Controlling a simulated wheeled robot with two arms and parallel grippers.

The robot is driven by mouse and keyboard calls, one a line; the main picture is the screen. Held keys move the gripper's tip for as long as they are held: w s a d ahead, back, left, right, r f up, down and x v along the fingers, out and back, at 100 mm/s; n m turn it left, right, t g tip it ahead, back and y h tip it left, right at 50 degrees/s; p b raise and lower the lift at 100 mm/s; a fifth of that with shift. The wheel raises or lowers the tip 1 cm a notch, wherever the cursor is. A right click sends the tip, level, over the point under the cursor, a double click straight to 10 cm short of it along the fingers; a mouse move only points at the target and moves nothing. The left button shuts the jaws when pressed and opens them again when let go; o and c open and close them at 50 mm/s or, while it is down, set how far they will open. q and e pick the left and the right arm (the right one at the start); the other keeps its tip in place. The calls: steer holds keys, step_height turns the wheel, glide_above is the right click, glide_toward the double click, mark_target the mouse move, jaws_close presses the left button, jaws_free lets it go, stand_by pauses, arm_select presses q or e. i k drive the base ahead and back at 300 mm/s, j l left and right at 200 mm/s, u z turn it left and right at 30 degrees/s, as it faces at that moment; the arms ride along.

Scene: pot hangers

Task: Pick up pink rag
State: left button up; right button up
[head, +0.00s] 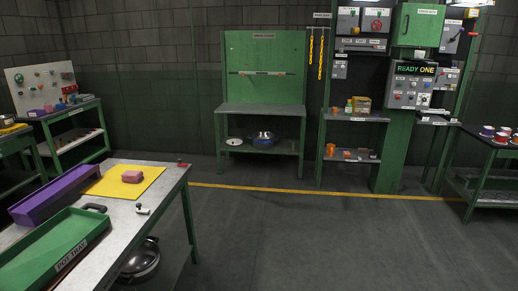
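A small pink folded rag (133,176) lies on a yellow mat (108,187). The mat is on the grey-topped green table (150,213) at the left, near the table's far end. Neither of my grippers shows in the head view.
A purple tray (50,197) and a green pot tray (52,248) are on the same table. A pot (143,261) sits beneath it. A green workbench (262,110) stands at the back wall, a control panel (408,92) to its right. The floor ahead is clear.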

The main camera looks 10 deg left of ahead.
mark_target(128, 176)
steer(key=i, duration=0.8)
steer(key=i+l+u, duration=0.1)
steer(key=i, duration=0.7)
